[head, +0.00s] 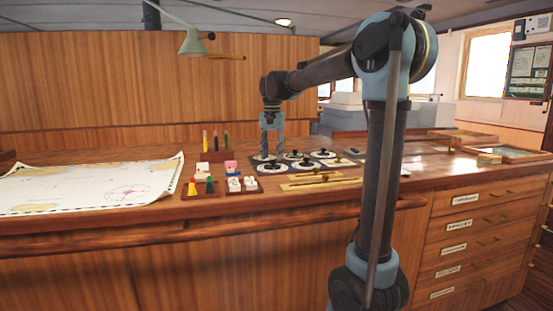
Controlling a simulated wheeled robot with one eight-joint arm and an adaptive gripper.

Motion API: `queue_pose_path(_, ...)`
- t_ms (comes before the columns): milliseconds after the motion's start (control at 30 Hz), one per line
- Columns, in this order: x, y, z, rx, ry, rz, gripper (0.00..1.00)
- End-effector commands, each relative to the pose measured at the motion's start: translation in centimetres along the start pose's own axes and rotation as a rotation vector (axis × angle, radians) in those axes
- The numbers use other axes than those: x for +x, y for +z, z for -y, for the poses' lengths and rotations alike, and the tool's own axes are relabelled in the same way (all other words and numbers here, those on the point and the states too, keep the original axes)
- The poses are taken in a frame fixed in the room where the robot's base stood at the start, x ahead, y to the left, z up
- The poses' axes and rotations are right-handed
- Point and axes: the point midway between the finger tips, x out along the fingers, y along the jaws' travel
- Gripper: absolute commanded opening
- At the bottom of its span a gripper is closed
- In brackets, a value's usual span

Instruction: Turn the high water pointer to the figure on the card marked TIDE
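Several round dials with dark knobs or pointers stand in a dark panel (305,160) on the wooden counter. My gripper (271,153) points straight down over the left end of this panel. Its fingers look apart, with a gap between them, and the tips are close to the rear left dial. Whether they touch it I cannot tell. A front left dial (271,168) lies just in front of the gripper. The dial labels are too small to read, so I cannot tell which one is the high water pointer. No card marked TIDE can be made out.
A chart (90,188) covers the counter's left part. Brass rulers (320,181) lie in front of the panel. A green lamp (193,42) hangs above. Labelled drawers (465,225) are at right.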

Motion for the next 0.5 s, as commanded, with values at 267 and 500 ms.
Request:
queue_pose_path(267, 1.6, 0.0, 0.0, 0.0, 0.0, 0.0, 0.4)
queue_pose_path(500, 1.6, 0.0, -0.1, 0.001, 0.0, 0.0, 0.4)
